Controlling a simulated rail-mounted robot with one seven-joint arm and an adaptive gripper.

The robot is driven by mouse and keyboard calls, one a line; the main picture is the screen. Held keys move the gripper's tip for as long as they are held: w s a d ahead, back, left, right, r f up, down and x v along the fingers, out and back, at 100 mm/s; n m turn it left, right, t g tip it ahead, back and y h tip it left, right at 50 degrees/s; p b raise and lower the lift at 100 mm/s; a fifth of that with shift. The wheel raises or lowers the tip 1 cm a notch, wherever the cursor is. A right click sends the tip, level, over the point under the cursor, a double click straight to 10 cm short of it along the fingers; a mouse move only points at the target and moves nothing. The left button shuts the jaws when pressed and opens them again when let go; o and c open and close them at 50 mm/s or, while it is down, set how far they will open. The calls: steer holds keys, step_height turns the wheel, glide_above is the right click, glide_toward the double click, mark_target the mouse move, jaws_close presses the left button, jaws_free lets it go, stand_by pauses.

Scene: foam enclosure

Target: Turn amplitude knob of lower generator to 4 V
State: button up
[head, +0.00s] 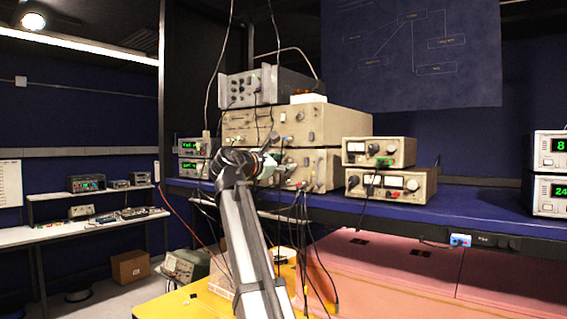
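Two wide beige instruments are stacked on the blue bench; the upper one (345,122) sits on the lower one (330,160). A smaller beige pair with meters stands to their right, an upper unit (352,145) and a lower unit (424,186). I cannot tell which of these is the lower generator; labels and scale marks are too small to read. My gripper (270,163) is in front of the left part of the lower wide instrument, and my arm and gripper hide that part of its panel. Whether the fingers touch a knob, or are open or shut, is not clear.
A grey instrument (264,86) tops the wide stack. Small green-display units stand left (190,147) and far right (549,150). Cables hang in front of the bench edge. Free blue bench surface (480,206) lies to the right. A yellow surface (172,306) is below.

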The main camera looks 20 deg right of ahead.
jaws_close()
